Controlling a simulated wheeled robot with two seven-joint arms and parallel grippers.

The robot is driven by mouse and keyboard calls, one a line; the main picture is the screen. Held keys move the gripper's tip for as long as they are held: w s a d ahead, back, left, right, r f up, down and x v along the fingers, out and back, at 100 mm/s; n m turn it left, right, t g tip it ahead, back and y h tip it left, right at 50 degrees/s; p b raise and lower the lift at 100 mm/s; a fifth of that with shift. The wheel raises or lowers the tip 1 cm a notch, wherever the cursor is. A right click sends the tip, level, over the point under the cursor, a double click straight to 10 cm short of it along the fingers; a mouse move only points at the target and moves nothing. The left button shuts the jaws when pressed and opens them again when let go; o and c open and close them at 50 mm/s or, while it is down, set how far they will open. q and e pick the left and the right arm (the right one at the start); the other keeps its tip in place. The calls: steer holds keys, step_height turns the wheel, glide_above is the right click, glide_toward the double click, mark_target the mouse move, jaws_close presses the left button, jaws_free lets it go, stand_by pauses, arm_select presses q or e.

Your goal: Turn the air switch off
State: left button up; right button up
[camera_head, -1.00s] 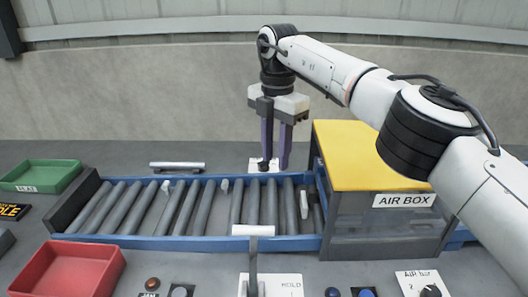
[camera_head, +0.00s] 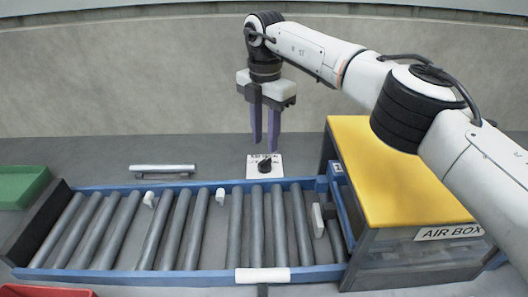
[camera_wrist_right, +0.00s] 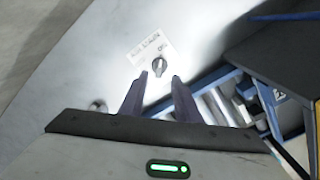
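The air switch is a dark rotary knob (camera_head: 265,165) on a white label plate (camera_head: 254,174), behind the roller conveyor. In the right wrist view the knob (camera_wrist_right: 159,66) sits on its white plate just beyond my fingertips, with some small print too blurred to read fully. My right gripper (camera_head: 264,148) points down above the plate, its two purple fingers apart with nothing between them. In the right wrist view the fingers (camera_wrist_right: 154,82) reach toward the knob, which lies between and past their tips. Whether the fingers touch the knob is unclear. My left gripper is out of view.
The blue-framed roller conveyor (camera_head: 100,274) runs across the front with several rollers and small white pieces. The yellow-topped air box (camera_head: 385,170) stands to the right, close to my right arm. A grey bar (camera_head: 162,169) lies left of the plate. A green tray (camera_head: 20,186) is at far left.

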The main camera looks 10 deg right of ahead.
mark_target(265, 160)
step_height(265, 160, down, 6)
steer(key=shift+w+r, duration=0.1)
steer(key=shift+r, duration=0.05)
jaws_close()
